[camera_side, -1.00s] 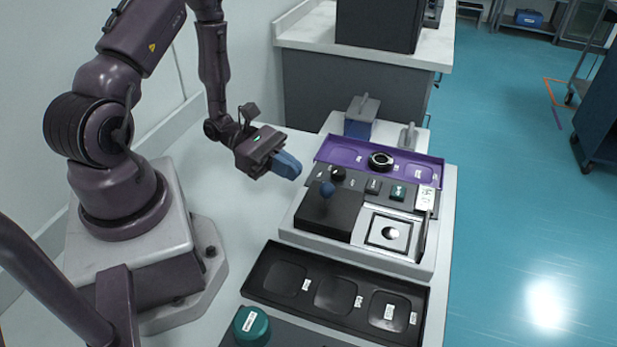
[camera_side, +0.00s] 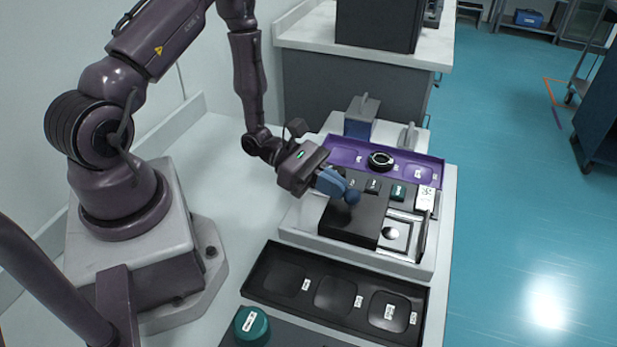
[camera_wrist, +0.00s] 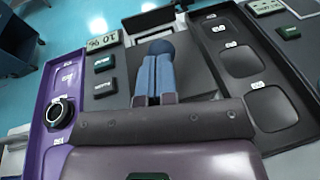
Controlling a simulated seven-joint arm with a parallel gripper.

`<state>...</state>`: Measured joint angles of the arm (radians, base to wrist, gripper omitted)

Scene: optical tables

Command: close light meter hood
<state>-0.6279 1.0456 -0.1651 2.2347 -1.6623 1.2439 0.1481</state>
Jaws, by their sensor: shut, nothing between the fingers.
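The light meter hood (camera_side: 350,221) is a flat black sliding cover with a round blue knob (camera_side: 352,197) on top. It partly covers the pale plate (camera_side: 396,233) with the round light sensor, whose right part still shows. My gripper (camera_side: 333,184) has blue fingers, shut and empty, at the left of the knob and seemingly touching it. In the wrist view, the knob (camera_wrist: 161,47) sits right at the tips of my shut fingers (camera_wrist: 158,76). The hood beneath is partly hidden by the fingers there.
A purple tray (camera_side: 432,165) with a black ring (camera_side: 381,161) lies behind the meter. A black tray (camera_side: 267,270) with several recesses lies in front, near a teal-topped object (camera_side: 252,325). A thin dark upright panel (camera_side: 424,236) stands at the sensor's right edge.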

